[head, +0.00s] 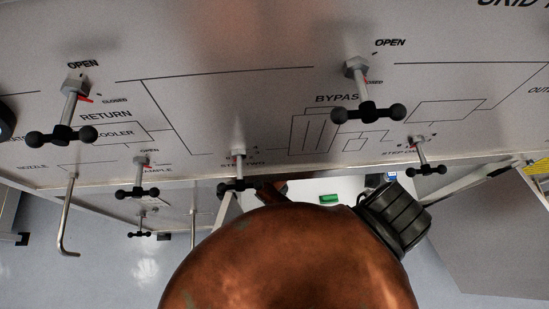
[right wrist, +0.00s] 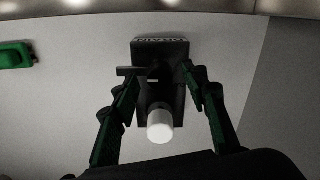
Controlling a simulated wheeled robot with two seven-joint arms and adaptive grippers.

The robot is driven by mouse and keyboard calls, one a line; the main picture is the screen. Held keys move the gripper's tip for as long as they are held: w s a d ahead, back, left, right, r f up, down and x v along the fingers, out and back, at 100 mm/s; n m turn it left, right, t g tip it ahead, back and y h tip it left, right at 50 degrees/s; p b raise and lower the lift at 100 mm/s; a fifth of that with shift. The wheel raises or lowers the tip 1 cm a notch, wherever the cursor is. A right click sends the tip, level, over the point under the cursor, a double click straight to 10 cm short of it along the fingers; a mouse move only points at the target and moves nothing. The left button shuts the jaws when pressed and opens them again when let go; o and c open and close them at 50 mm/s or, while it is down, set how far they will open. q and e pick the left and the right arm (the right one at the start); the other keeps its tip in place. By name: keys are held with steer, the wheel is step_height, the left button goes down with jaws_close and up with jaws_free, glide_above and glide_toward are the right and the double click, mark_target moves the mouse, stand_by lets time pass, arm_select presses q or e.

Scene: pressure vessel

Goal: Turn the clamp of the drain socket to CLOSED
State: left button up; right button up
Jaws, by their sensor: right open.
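The drain socket (right wrist: 160,50) is a dark block on a pale wall in the right wrist view, with an upside-down "DRAIN" label on its top edge. A short dark bar, which looks like the clamp (right wrist: 130,71), sticks out to the left from its middle. A white round plug-like end (right wrist: 160,126) points toward the camera below it. My right gripper (right wrist: 158,75) is open, its green-and-black fingers on either side of the socket. Whether a finger touches the bar is unclear. My left gripper is not in view. I cannot make out the drain socket in the head view.
A green block (right wrist: 14,55) sits left on the wall; a green item (head: 329,198) shows in the head view. A copper vessel (head: 285,260) with a black ribbed part (head: 396,216) fills the lower middle. Several T-handles, such as one under BYPASS (head: 368,113), project from the labelled panel.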

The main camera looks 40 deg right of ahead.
steer(key=shift+f, duration=0.25)
steer(key=shift+c, duration=0.7)
jaws_close()
